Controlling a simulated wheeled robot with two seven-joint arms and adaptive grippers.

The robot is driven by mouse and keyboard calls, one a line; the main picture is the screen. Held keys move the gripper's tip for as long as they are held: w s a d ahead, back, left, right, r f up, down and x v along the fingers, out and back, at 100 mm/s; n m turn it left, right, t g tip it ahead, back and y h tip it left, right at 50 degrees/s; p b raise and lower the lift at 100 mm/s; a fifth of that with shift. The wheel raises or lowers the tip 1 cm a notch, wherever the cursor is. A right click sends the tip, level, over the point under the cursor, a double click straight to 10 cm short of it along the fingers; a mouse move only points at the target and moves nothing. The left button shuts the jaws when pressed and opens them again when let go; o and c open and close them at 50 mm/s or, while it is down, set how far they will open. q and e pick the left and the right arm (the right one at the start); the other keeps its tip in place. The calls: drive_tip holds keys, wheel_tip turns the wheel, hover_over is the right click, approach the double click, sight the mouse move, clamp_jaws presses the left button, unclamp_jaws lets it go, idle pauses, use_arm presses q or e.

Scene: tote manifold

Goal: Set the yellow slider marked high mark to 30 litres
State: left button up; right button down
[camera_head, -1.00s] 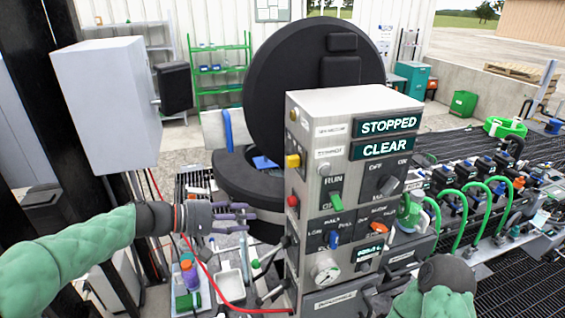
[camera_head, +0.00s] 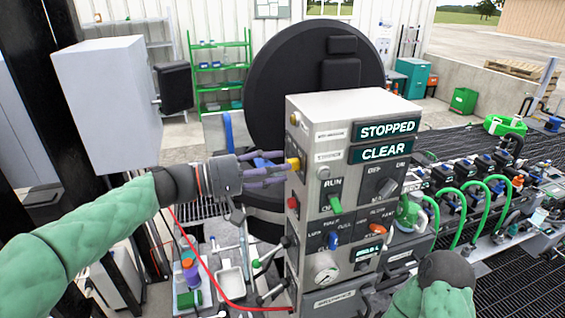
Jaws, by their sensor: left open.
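The grey control cabinet (camera_head: 306,110) stands in the middle, with displays reading STOPPED (camera_head: 388,129) and CLEAR (camera_head: 386,150). A yellow knob (camera_head: 294,163) sticks out of its left side face; its label is too small to read. My left gripper (camera_head: 283,172) is open, with its purple-grey fingers at the yellow knob; I cannot tell whether they touch it. No litre scale can be read. My right arm shows at the bottom right, but its gripper fingers cannot be made out.
A red button (camera_head: 292,202) sits below the yellow knob on the same face. A large black round lid (camera_head: 290,85) rises behind the cabinet. A pale grey box (camera_head: 106,105) hangs at the left.

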sight(289, 147)
use_arm(q)
drive_tip(key=shift+x, duration=0.9)
clamp_jaws()
drive_tip(key=w, duration=0.2)
drive_tip(key=w+a, duration=0.1)
drive_tip(key=w, duration=0.1)
drive_tip(key=w+a, duration=0.1)
drive_tip(key=w, duration=0.1)
drive_tip(key=shift+w+a, duration=0.15)
drive_tip(key=shift+w, duration=0.15)
drive_tip(key=shift+r, duration=0.15)
